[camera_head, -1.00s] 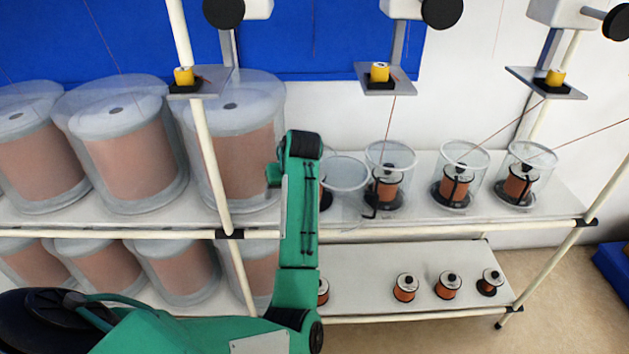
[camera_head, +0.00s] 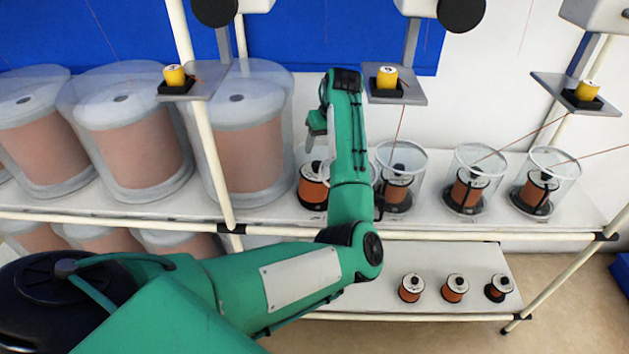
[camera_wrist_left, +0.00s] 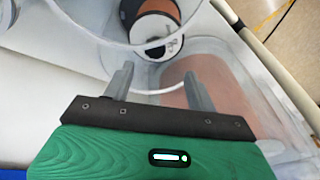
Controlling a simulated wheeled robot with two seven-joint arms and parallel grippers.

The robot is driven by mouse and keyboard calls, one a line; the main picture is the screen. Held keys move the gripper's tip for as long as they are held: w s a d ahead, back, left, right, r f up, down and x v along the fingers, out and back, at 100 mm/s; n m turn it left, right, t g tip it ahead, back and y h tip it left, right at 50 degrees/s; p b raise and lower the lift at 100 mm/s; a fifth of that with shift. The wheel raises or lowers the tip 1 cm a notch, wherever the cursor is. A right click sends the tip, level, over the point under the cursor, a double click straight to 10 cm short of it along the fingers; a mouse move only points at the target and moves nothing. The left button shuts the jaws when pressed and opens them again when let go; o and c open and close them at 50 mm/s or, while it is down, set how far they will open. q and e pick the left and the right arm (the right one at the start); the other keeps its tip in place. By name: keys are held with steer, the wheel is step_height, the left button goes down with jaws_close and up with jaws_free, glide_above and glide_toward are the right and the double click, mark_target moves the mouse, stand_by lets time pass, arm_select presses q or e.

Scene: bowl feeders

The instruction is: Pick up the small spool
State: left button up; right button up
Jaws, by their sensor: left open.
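A small copper-wound spool (camera_head: 313,186) with a dark hub and pale top stands on the upper shelf, left of my left forearm. A spool of the same look (camera_wrist_left: 155,24) shows at the top of the left wrist view, beyond the fingertips. My left gripper (camera_head: 316,124) is above and near the upper-shelf spool, pointing down. In the left wrist view its two grey fingers (camera_wrist_left: 160,72) are apart with nothing solid gripped. A clear container's rim crosses the view close to the fingers; I cannot tell if they touch it. My right gripper is not in view.
Clear cups with spools (camera_head: 468,185) stand to the right on the upper shelf (camera_head: 430,222). Several small spools (camera_head: 411,288) stand on the lower shelf. Large clear drums (camera_head: 130,150) stand left. A white post (camera_head: 212,160) and plates with yellow pieces (camera_head: 387,78) are near the arm.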

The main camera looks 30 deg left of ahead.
mark_target(318, 163)
arm_select(q)
steer(key=shift+w+x, duration=0.25)
steer(key=shift+x, duration=0.9)
steer(key=shift+f+p, duration=0.45)
steer(key=shift+f, duration=0.15)
steer(key=p+x, duration=0.1)
steer(key=x, duration=0.2)
steer(key=shift+f, duration=0.25)
steer(key=shift+w+f, duration=0.1)
steer(key=shift+f, duration=0.3)
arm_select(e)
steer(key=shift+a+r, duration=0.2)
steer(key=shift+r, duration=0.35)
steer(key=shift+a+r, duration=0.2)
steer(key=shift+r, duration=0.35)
arm_select(q)
steer(key=shift+c, duration=0.5)
jaws_close()
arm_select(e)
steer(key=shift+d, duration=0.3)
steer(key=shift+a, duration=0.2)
